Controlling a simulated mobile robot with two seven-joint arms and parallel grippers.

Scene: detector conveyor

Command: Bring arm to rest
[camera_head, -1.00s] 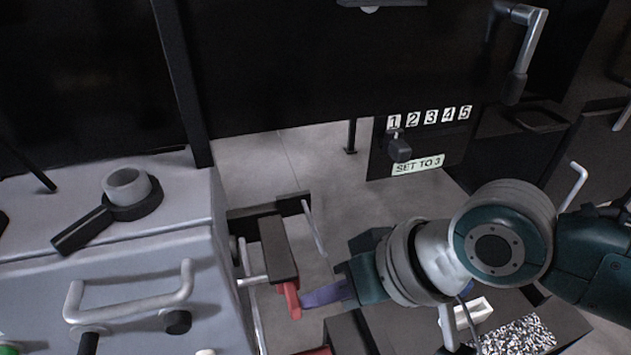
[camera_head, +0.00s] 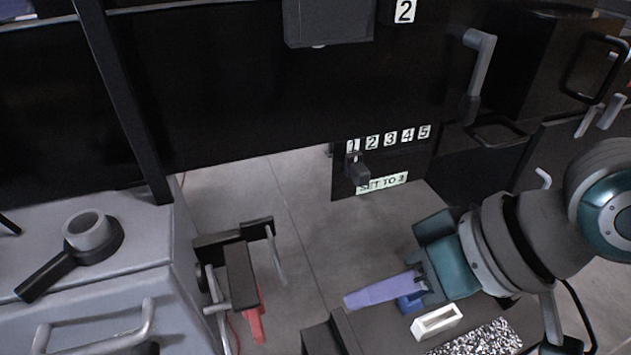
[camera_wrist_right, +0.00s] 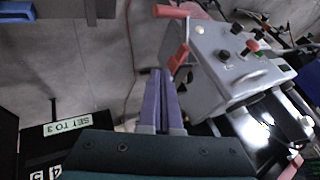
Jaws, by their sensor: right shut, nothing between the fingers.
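My right arm comes in from the right in the head view. Its gripper (camera_head: 350,299) has purple fingers, held together with nothing between them. The fingers point left over the floor, with a clear gap to the red handle (camera_head: 256,318) of the dark crank-like fixture. In the right wrist view the purple fingertips (camera_wrist_right: 160,74) lie side by side, close to red handle parts that look farther off. My left gripper is in neither view.
A grey machine (camera_head: 100,290) with a round black-handled part (camera_head: 88,232) stands at left. A black panel with a selector knob (camera_head: 358,172) and a "SET TO 3" label (camera_head: 382,183) is behind. A white block (camera_head: 436,320) and a speckled patch (camera_head: 482,338) lie below my arm.

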